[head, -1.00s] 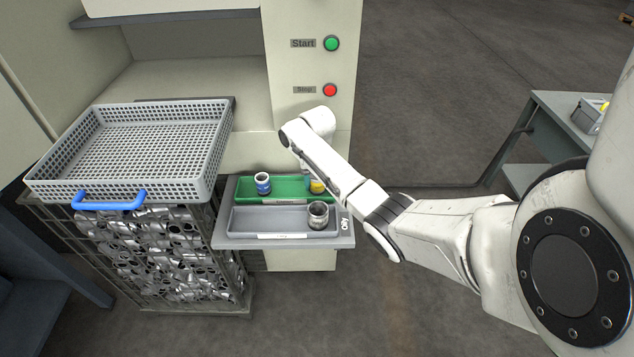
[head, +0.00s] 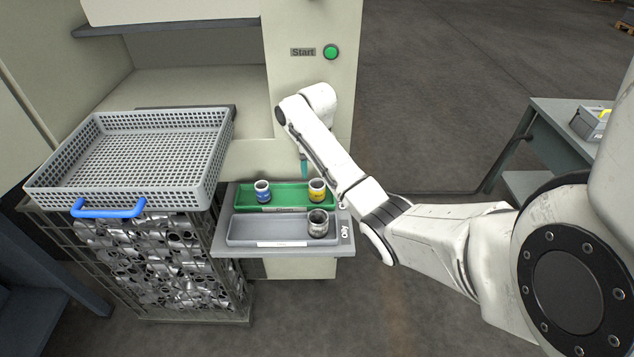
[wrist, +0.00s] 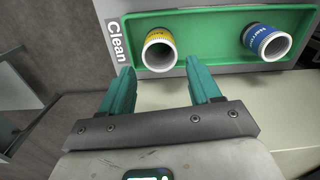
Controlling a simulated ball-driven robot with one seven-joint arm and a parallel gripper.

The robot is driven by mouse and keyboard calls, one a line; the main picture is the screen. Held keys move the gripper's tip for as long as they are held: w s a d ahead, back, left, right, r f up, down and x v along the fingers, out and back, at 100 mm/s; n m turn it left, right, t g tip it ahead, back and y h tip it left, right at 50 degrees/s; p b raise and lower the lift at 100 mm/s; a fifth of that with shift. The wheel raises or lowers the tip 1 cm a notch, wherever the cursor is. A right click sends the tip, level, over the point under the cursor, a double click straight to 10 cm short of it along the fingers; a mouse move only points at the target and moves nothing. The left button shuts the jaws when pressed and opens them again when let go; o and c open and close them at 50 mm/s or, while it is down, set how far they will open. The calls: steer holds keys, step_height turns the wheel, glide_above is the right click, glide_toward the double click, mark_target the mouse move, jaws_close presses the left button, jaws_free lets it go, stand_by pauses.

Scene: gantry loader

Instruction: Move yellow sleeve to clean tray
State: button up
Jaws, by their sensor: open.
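The yellow sleeve (head: 317,190) stands upright at the right end of the green clean tray (head: 289,197). In the wrist view the yellow sleeve (wrist: 160,50) stands inside the green tray (wrist: 205,48) beside the "Clean" label. My gripper (wrist: 162,84) is open and empty, with its fingertips just short of the sleeve and apart from it. In the head view one teal finger (head: 303,167) shows above and behind the tray; the rest is hidden by my arm.
A blue-banded sleeve (head: 263,191) stands at the green tray's left end. A dark grey sleeve (head: 318,223) stands in the grey oily tray (head: 262,229) in front. A perforated basket (head: 150,195) is at left. A green Start button (head: 330,52) is on the machine.

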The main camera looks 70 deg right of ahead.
mark_target(317, 184)
steer(key=shift+r, duration=1.85)
steer(key=w+a+f+n, duration=0.1)
steer(key=a+f, duration=0.1)
steer(key=a, duration=0.2)
steer(key=w+a+f+n, duration=0.1)
steer(key=a+f, duration=0.1)
steer(key=a, duration=0.3)
steer(key=w+a+f+n, duration=0.1)
steer(key=a+f, duration=0.1)
steer(key=a, duration=0.3)
steer(key=shift+w+f+t+y, duration=0.2)
steer(key=shift+w+t+y, duration=0.1)
steer(key=shift+w+t, duration=0.1)
steer(key=s+a+f+n, duration=0.3)
steer(key=s+a, duration=0.2)
steer(key=a, duration=0.5)
steer(key=s+a+f+n, duration=0.2)
steer(key=s+a+f, duration=0.15)
steer(key=a, duration=0.55)
steer(key=s+a+r+n, duration=0.1)
steer(key=s+a+n, duration=0.2)
steer(key=s, duration=0.8)
steer(key=shift+s+r+n+h, duration=0.2)
steer(key=shift+r+n+h, duration=0.15)
steer(key=shift+n+h, duration=0.05)
